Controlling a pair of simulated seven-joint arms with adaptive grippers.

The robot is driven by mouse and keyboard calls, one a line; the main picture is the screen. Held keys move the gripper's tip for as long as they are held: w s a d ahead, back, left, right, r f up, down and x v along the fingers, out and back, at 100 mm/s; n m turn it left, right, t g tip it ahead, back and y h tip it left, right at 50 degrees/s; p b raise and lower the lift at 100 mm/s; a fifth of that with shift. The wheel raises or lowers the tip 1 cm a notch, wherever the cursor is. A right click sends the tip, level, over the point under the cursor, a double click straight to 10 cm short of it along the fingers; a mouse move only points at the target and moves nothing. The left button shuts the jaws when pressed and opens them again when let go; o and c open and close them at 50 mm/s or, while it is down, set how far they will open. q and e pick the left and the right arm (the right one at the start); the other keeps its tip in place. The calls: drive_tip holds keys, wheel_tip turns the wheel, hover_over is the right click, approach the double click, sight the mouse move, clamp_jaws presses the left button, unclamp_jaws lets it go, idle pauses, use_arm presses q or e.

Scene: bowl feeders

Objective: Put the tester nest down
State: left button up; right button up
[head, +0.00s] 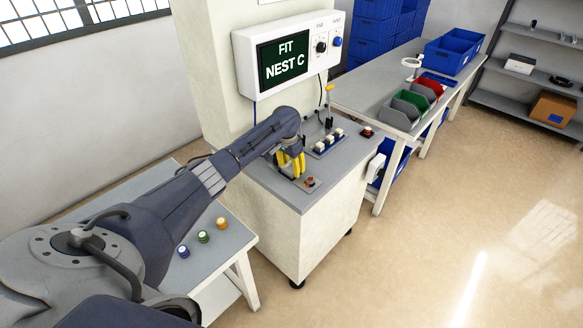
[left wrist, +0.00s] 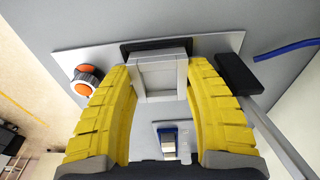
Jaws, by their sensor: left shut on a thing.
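My left gripper (head: 290,165) reaches over the front of the grey-topped tester cabinet (head: 301,243), its yellow fingers pointing down. In the left wrist view the gripper (left wrist: 166,85) is shut on a pale grey, square, hollowed block, the tester nest (left wrist: 162,77). The nest is between the fingers, over a light metal plate (left wrist: 215,46) and against a black piece (left wrist: 150,47). I cannot tell whether it is seated or slightly raised. In the head view the fingers hide the nest. The screen (head: 283,61) reads "FIT NEST C". My right gripper is not in view.
An orange and white knob (left wrist: 86,80) and a black lever (left wrist: 235,74) flank the fingers. A row of white-topped pieces (head: 328,142) stands behind the gripper. Bins (head: 410,105) stand on the right bench.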

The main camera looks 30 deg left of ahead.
use_arm(q)
drive_tip(key=o, duration=1.2)
drive_tip(key=shift+f, duration=0.15)
